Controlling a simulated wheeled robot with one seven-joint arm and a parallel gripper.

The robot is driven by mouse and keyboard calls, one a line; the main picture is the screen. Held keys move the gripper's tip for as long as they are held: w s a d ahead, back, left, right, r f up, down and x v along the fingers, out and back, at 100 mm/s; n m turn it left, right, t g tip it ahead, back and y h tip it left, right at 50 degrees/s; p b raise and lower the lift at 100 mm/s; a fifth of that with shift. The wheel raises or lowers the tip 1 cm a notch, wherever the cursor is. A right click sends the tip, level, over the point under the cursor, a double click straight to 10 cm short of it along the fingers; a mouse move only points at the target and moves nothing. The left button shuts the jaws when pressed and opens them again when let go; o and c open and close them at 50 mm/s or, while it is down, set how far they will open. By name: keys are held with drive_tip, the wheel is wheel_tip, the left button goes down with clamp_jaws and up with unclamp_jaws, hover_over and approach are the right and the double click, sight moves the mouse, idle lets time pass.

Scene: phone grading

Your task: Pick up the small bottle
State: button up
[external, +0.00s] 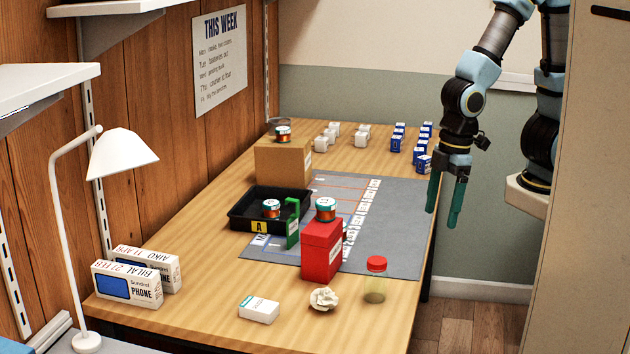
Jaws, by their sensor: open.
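The small bottle (375,280) stands upright on the wooden table near its right front edge. It has a red cap and a clear body with something yellowish-green low inside. My gripper (444,208) hangs at the right, beyond the table's right edge, with its two green fingers pointing down. The fingers are apart with nothing between them. My gripper is well behind and above the bottle in the picture, not touching it.
A red box (321,252) with a spool (325,209) on top stands left of the bottle. A crumpled paper ball (323,299) and a small white box (259,309) lie nearby. A black tray (240,216) and grey mat (400,225) are behind. Small blue boxes (397,142) stand at the back.

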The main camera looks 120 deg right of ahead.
wheel_tip(320, 180, up, 4)
wheel_tip(320, 180, down, 7)
drive_tip(key=w+d+m+y+b, duration=0.2)
drive_tip(key=m+y+b, duration=0.3)
drive_tip(key=m, duration=0.8)
drive_tip(key=w+d+r+m+t+y+b, duration=0.3)
drive_tip(key=w+d+r+m+t+y, duration=0.35)
drive_tip(key=m, duration=0.55)
drive_tip(key=h, duration=0.1)
approach(374, 268)
drive_tip(key=shift+t, duration=0.45)
drive_tip(key=x, duration=0.3)
drive_tip(key=s+f+x, duration=0.1)
drive_tip(key=x, duration=0.1)
drive_tip(key=shift+w+a, duration=0.15)
drive_tip(key=shift+a, duration=0.1)
drive_tip(key=shift+w+p+x, duration=0.2)
drive_tip(key=shift+p+x, duration=0.1)
drive_tip(key=shift+x, duration=2.7)
drive_tip(key=shift+d+r, duration=0.1)
drive_tip(key=shift+c, duration=0.2)
